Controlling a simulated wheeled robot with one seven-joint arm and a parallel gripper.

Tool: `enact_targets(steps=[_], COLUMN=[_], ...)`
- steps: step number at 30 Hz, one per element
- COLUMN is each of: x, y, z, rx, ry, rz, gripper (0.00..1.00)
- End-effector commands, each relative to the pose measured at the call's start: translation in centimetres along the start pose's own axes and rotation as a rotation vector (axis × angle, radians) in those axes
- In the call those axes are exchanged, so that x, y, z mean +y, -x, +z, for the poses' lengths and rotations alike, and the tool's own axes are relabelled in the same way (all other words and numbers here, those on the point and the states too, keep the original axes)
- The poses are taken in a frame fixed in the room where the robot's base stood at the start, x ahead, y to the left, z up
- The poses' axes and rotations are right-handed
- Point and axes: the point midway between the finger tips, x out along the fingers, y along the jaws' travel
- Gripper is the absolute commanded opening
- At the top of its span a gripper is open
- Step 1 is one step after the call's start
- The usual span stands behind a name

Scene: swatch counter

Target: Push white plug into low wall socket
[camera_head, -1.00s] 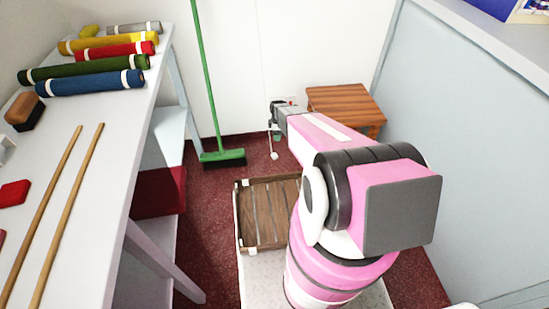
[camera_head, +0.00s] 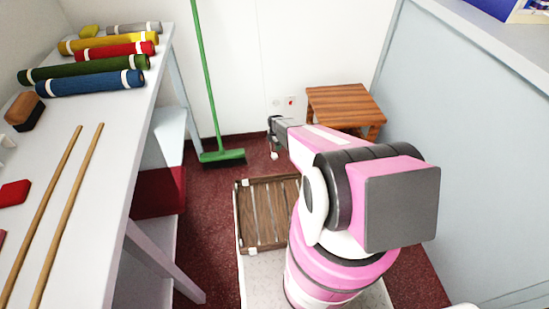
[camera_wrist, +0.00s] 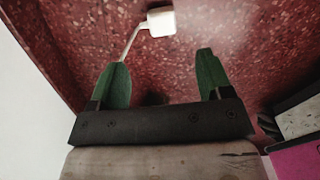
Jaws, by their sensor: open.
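The white plug (camera_wrist: 161,21) shows beyond my fingertips in the wrist view, with its white cable running back behind my left finger. In the head view the plug (camera_head: 275,155) is a small white spot below my gripper (camera_head: 273,127). I cannot tell whether the plug rests on the floor or hangs just above it. My gripper (camera_wrist: 163,60) is open, with two green fingers apart and nothing between them. The low wall socket (camera_head: 291,101) is a small pale plate with a red mark on the white wall, above and beyond my gripper. Another small pale plate (camera_head: 276,102) sits beside it.
A wooden stool (camera_head: 345,104) stands right of the socket. A green broom (camera_head: 222,157) leans at the wall to the left. A slatted wooden crate (camera_head: 238,215) sits in front. A grey panel (camera_head: 465,150) bounds the right and a white counter (camera_head: 95,190) the left.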

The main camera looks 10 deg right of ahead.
Motion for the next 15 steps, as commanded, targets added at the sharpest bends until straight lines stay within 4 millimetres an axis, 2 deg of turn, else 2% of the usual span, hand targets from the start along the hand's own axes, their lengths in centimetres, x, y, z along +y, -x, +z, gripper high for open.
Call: enact_targets(steps=[9,15], x=[0.1,0.0], y=[-4.3,-5.4], z=[0.0,0.0], rx=[0.000,0.000], ry=[-0.001,-0.001], rz=[-0.001,0.000], gripper=[0.72,0.72])
